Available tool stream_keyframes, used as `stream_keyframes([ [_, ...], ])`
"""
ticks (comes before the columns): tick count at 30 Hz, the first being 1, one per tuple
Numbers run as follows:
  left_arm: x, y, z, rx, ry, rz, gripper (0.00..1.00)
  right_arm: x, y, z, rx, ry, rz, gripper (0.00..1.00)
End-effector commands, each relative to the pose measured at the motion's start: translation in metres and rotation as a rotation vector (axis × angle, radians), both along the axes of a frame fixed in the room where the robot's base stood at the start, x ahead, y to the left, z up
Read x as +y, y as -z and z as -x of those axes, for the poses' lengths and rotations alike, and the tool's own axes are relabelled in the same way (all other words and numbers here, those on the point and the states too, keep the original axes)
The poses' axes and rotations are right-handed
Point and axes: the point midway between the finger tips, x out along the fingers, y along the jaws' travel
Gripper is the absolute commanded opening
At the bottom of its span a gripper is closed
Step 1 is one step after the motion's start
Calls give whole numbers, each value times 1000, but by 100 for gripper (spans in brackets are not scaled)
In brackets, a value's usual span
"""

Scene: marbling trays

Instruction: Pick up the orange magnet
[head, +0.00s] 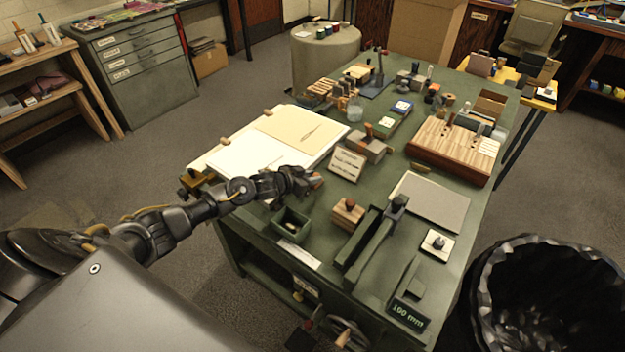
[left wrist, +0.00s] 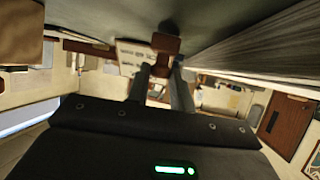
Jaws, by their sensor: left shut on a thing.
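My left gripper (head: 306,184) reaches in from the left over the near side of the green table. It is shut on a small orange-red piece, the orange magnet (head: 316,181), which shows at its fingertips. In the left wrist view the two dark fingers (left wrist: 163,72) close on a brownish-orange block (left wrist: 165,45), partly hidden by the fingers. I cannot tell whether the magnet touches the table or a thing beneath it. My right gripper is not in view.
A small green box (head: 291,225) stands just below the gripper. White and tan sheets (head: 245,160) lie behind. A long dark tool (head: 370,245) and a grey board (head: 432,200) fill the right.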

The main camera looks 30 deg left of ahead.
Motion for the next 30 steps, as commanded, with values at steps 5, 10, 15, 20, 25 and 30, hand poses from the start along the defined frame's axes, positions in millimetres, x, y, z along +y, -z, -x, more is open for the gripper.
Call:
stream_keyframes([
  [5,0,-23,-1,-8,1,0,0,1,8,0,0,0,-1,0],
  [10,20,-52,14,-6,0,-5,0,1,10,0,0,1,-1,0],
  [15,43,-89,33,-6,1,-7,0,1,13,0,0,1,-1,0],
  [20,74,-100,59,0,0,-7,0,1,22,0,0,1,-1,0],
  [25,96,-114,76,0,1,-5,0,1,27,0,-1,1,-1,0],
  [30,107,-122,85,-2,0,-2,0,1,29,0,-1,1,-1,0],
])
